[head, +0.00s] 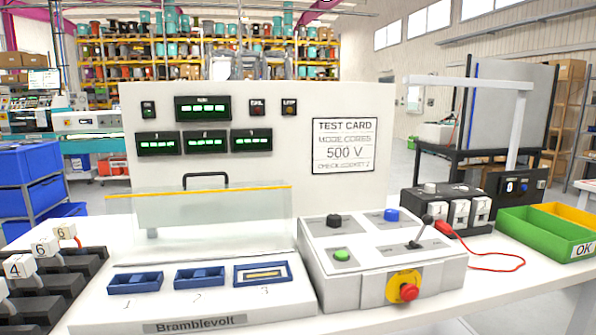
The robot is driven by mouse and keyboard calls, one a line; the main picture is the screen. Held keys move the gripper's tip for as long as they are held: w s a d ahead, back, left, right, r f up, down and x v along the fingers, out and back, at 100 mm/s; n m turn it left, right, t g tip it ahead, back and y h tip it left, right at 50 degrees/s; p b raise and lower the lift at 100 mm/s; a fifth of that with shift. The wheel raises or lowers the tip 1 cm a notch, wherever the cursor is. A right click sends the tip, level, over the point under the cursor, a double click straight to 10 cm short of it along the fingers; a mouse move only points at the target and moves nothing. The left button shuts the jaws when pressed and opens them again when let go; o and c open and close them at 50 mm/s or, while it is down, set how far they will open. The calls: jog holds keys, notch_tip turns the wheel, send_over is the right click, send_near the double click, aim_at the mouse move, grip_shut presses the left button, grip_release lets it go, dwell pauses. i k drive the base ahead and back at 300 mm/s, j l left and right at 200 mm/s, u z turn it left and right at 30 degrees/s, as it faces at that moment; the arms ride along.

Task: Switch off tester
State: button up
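The tester (220,235) stands on the white table, with an upright panel and lit green displays (203,108). Three blue sockets numbered 1 to 3 lie along its front; socket 3 (263,273) holds a pale insert. A clear cover (212,212) with a yellow edge and black handle stands raised behind them. The control box (335,270) at its right carries a black knob (334,220), a blue button (391,215), a bright green button (341,255), a black lever (421,232) tilted to the right, and a red mushroom button (408,292) on yellow. My gripper is not in view.
A black rack (60,285) with white numbered blocks stands at the left. At the right are a black unit (425,205) with white blocks, a red lead (505,257), a green bin (540,235) marked OK and a yellow bin (575,216). The space above the control box is clear.

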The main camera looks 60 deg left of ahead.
aim_at(427, 220)
jog(key=u, duration=2.55)
